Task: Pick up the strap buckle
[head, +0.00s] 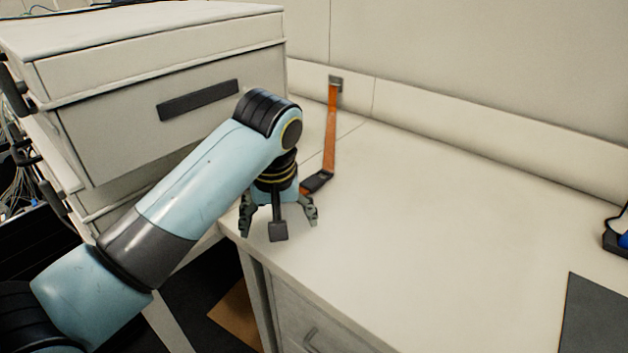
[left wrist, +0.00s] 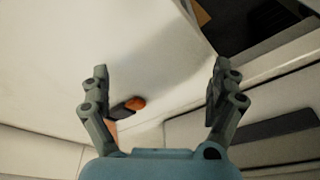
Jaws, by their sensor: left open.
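The strap buckle (head: 317,181) is a small dark piece at the lower end of an orange strap (head: 331,125). It lies on the white counter, just right of and behind my left gripper (head: 280,228). The strap runs up to a metal bracket (head: 336,84) on the back wall. In the left wrist view the dark buckle (left wrist: 122,109) with an orange end piece shows beyond the fingers, nearer the left finger. My left gripper (left wrist: 160,68) is open and empty, pointing down above the counter near its left front corner. My right gripper is in neither view.
A white drawer cabinet (head: 110,125) with a dark handle stands left, close to my left arm. The white counter (head: 420,240) is mostly clear. A dark flat panel (head: 596,315) and a dark object with blue (head: 615,237) are at the right.

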